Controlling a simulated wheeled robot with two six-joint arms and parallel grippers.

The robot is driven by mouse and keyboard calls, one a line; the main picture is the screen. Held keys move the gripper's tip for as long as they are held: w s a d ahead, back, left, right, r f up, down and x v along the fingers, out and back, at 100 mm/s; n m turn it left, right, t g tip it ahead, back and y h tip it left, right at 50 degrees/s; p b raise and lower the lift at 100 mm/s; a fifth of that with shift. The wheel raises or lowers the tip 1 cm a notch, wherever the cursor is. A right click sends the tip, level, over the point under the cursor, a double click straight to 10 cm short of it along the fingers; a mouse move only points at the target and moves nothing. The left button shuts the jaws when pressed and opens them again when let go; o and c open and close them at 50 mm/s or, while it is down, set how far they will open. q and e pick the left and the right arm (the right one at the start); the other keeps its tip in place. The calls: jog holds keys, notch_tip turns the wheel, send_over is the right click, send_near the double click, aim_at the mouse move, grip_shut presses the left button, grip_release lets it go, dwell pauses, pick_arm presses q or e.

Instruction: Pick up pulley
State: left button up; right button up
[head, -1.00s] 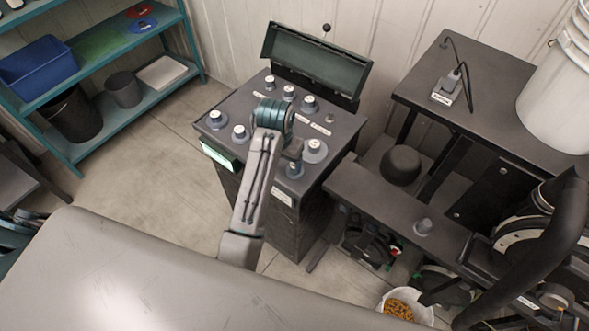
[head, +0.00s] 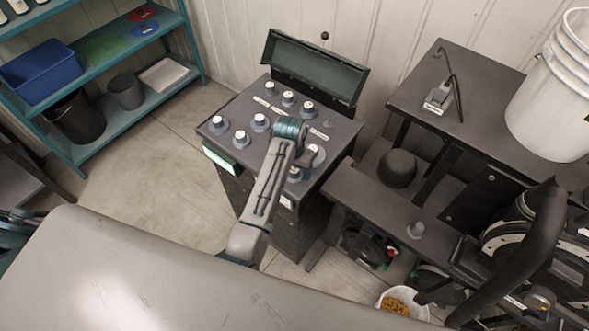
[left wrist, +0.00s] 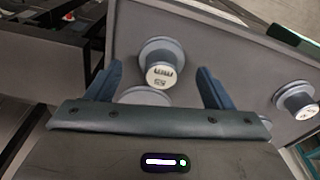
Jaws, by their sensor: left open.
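Several grey-blue flanged pulleys with white labelled tops stand on the dark cabinet top (head: 335,133), among them a pulley at the left edge (head: 218,123) and one at the back (head: 288,98). My left gripper (head: 306,158) is over the right part of the top, partly hidden by its own arm. In the left wrist view a pulley (left wrist: 163,60) shows between the open, empty fingers of my left gripper (left wrist: 160,72). I cannot tell the height gap. A pale disc (left wrist: 144,96) is partly hidden behind the palm.
The cabinet's green lid (head: 315,68) stands open at the back. A dark bench (head: 470,75) with a white bucket (head: 550,90) is on the right. A blue bin (head: 40,70) is on the left shelf.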

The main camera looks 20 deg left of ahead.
pick_arm(q)
jog(key=shift+w+a+f, duration=0.1)
jog(key=shift+f, duration=0.8)
jog(key=shift+c, duration=0.4)
jog(key=c, duration=1)
jog(key=shift+r, duration=0.15)
jog(key=shift+r+b, duration=0.45)
jog(key=shift+r, duration=0.05)
jog(key=shift+s+r+b, duration=0.2)
jog(key=shift+r+b, duration=0.2)
jog(key=shift+r, duration=0.1)
jog(key=shift+s+r+b, duration=0.15)
jog(key=shift+r+b, duration=0.2)
jog(key=shift+r, duration=0.15)
jog(key=s+a+r+p, duration=0.1)
jog(key=s+r, duration=0.2)
jog(key=s, duration=0.4)
jog(key=s+a+r+p, duration=0.1)
jog(key=s+r, duration=0.2)
jog(key=s, duration=0.5)
